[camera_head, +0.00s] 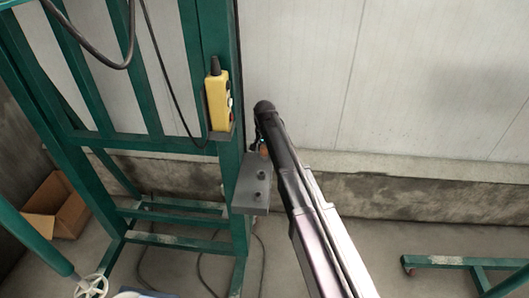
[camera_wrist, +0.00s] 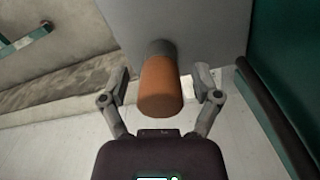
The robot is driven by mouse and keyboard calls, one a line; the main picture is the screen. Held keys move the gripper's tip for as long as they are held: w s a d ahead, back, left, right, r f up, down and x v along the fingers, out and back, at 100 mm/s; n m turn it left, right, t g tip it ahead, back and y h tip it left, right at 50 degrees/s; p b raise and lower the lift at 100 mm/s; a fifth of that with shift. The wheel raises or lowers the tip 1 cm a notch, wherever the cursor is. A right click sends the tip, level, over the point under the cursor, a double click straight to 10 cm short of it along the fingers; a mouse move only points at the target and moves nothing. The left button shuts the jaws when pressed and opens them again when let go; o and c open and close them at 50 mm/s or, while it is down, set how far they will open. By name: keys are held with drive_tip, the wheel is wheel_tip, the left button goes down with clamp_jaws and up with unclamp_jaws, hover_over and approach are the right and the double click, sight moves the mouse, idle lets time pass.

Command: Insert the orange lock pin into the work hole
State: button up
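The orange lock pin (camera_wrist: 161,88) shows in the wrist view as an orange cylinder, its grey collar end against a grey plate (camera_wrist: 205,22). My gripper (camera_wrist: 162,82) is open, with one finger on each side of the pin and a visible gap on both sides. In the head view, a small bit of the orange pin (camera_head: 264,151) shows behind my arm, at the top of a grey bracket (camera_head: 248,186). Two dark round spots on the bracket's face look like holes or bolts; I cannot tell which is the work hole.
The bracket is fixed to a green frame (camera_head: 231,190), with a yellow control box (camera_head: 217,100) above it. A black cable (camera_head: 168,75) hangs on the frame. An open cardboard box (camera_head: 57,207) stands at left. A green stand (camera_head: 460,262) is at lower right. The pale wall is clear.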

sight(264, 146)
drive_tip(key=shift+r, duration=0.2)
idle(0.3)
wheel_tip(264, 146, up, 9)
drive_tip(key=p, duration=0.9)
idle(1.1)
drive_tip(key=s+d+f+n+b, duration=0.1)
drive_tip(key=s+d+f, duration=0.1)
drive_tip(key=s+d, duration=0.9)
drive_tip(key=s+d+f+n+b, duration=0.1)
drive_tip(key=s+d+n+b, duration=0.1)
drive_tip(key=s+d, duration=1)
drive_tip(key=s, duration=0.3)
drive_tip(key=shift+d+f, duration=0.15)
drive_tip(key=shift+f, duration=0.25)
idle(0.5)
